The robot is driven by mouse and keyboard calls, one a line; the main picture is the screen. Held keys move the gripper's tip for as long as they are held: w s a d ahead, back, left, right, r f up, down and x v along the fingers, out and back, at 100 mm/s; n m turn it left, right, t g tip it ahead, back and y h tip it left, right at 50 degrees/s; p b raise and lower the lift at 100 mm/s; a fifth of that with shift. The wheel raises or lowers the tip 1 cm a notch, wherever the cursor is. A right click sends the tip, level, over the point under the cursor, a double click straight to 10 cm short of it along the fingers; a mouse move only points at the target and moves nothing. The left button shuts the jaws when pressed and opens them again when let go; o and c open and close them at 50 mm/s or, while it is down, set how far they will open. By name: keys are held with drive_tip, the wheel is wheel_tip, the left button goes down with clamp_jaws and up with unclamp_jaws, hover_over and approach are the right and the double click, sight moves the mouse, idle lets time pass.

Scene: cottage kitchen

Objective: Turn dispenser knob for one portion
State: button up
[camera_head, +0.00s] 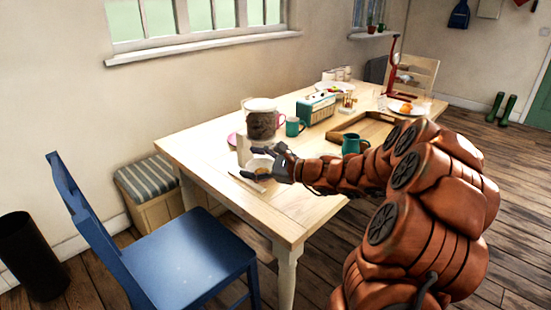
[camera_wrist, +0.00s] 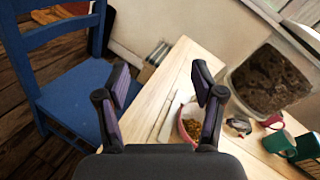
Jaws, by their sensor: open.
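The dispenser (camera_head: 262,122) stands on the near left part of the table, with a clear hopper of dark brown pieces above a pale base. Its hopper (camera_wrist: 268,80) also shows at the right of the wrist view. A small grey and red part (camera_wrist: 238,125) lies below the hopper there; I cannot tell whether it is the knob. A bowl (camera_wrist: 188,125) with brown pieces in it sits near the right finger.
A radio (camera_head: 316,110), a wooden tray (camera_head: 345,133) and another teal mug (camera_head: 355,144) stand farther right. A blue chair (camera_head: 195,255) is at the table's near left. The table's front corner is clear.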

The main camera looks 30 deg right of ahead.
sight(272, 148)
drive_tip(key=d+f+m+t+h+b, duration=0.1)
drive_tip(key=d+f+m+t+h, duration=0.15)
drive_tip(key=d, duration=0.45)
drive_tip(key=d+f+m+t+h, duration=0.1)
drive_tip(key=d+m+h, duration=0.1)
drive_tip(key=d+m, duration=0.35)
drive_tip(key=shift+n+h, duration=0.25)
drive_tip(key=shift+n, duration=0.65)
drive_tip(key=shift+w+d+f+x, duration=0.1)
drive_tip(key=shift+d+x, duration=0.2)
drive_tip(key=shift+x, duration=1)
drive_tip(key=shift+w+d+f+x, duration=0.1)
drive_tip(key=shift+d+x, duration=0.15)
drive_tip(key=shift+x, duration=1.1)
drive_tip(key=shift+d+f+x, duration=0.1)
drive_tip(key=shift+d+x, duration=0.2)
drive_tip(key=shift+x, duration=1)
drive_tip(key=c, duration=1.2)
drive_tip(key=shift+o, duration=0.2)
drive_tip(key=shift+r, duration=0.1)
drive_tip(key=shift+p, duration=0.3)
